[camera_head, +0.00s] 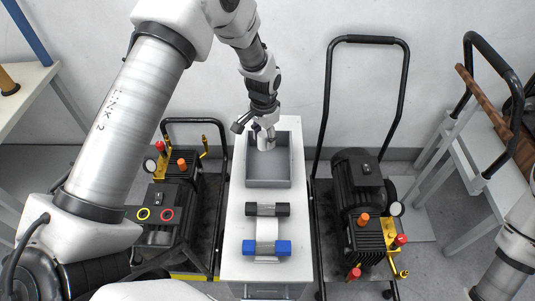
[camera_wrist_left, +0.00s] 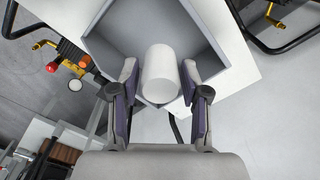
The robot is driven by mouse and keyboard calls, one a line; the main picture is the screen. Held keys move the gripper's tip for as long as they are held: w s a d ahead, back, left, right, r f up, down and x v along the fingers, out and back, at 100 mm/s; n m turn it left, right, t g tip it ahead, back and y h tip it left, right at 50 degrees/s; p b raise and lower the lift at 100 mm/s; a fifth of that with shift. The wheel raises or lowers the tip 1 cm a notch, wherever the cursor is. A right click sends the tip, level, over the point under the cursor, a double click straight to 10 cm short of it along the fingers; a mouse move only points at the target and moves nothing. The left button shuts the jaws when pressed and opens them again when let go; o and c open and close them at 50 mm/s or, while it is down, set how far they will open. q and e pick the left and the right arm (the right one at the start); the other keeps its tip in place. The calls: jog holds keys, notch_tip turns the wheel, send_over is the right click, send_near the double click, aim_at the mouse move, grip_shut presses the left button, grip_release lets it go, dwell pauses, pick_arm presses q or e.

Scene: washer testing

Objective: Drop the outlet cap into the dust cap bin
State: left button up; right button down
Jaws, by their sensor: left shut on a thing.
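The outlet cap (camera_head: 266,143) is a plain white cylinder. In the left wrist view the outlet cap (camera_wrist_left: 160,73) sits between the two fingers of my left gripper (camera_wrist_left: 160,85), which is shut on it. In the head view my left gripper (camera_head: 264,127) points down over the back part of the dust cap bin, a grey open tray (camera_head: 268,184) on the white table. The bin (camera_wrist_left: 214,48) also shows behind the cap in the wrist view. The cap's exact height over the bin floor is hard to tell. My right gripper is out of view.
The white table (camera_head: 235,240) also bears a holder with a black cylinder (camera_head: 267,209) and a blue cylinder (camera_head: 266,247) in front of the bin. Black pump carts stand to the left (camera_head: 178,193) and right (camera_head: 362,190), the right one with a tall handle.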

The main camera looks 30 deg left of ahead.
pick_arm(q)
jog(key=f, duration=0.1)
jog(key=f+b, duration=0.1)
jog(key=f, duration=0.1)
jog(key=f+b, duration=0.1)
jog(key=shift+w+a+f, duration=0.25)
jog(key=shift+a, duration=0.15)
jog(key=shift+s+d+r, duration=0.15)
jog(key=shift+d+r, duration=0.05)
jog(key=shift+d, duration=0.05)
jog(key=o, duration=0.7)
jog(key=shift+c, duration=0.2)
jog(key=shift+o, duration=1.2)
jog(key=shift+a, duration=0.1)
notch_tip(320, 180, up, 12)
jog(key=shift+f, duration=0.1)
